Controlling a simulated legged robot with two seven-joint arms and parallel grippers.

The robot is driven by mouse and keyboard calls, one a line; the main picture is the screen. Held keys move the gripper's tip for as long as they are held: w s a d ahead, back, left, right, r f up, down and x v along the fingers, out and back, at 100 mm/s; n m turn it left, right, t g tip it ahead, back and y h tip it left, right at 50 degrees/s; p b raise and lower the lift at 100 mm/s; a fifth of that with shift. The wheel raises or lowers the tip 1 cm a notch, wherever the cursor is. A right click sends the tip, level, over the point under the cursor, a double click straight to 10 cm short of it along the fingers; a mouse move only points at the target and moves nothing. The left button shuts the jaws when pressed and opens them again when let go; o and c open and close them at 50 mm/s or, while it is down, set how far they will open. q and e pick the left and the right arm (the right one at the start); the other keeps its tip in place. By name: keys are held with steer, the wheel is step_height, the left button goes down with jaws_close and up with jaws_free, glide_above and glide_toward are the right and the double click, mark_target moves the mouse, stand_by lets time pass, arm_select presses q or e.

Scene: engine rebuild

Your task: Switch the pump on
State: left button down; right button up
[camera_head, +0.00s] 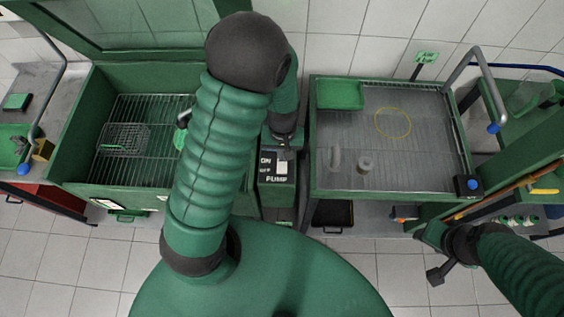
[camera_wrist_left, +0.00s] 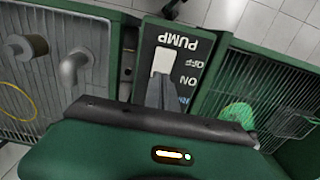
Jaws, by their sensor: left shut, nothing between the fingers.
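The pump box (camera_head: 277,190) stands between the two green basins, with ON, OFF and PUMP lettering on its dark panel. A pale switch (camera_head: 281,168) sits on the panel. It also shows in the left wrist view (camera_wrist_left: 164,59). My left gripper (camera_head: 284,145) is shut and empty, just behind the switch in the head view.
A wire-racked wash basin (camera_head: 70,180) with a raised lid is left of the box. A steel-topped basin (camera_head: 400,180) with a green tray (camera_head: 340,94), a pipe stub and a yellow ring is on the right.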

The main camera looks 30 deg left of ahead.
arm_select(q)
step_height(320, 180, up, 2)
steer(key=shift+r+p, duration=0.2)
steer(key=shift+p, duration=0.55)
step_height(320, 180, up, 3)
steer(key=p, duration=0.3)
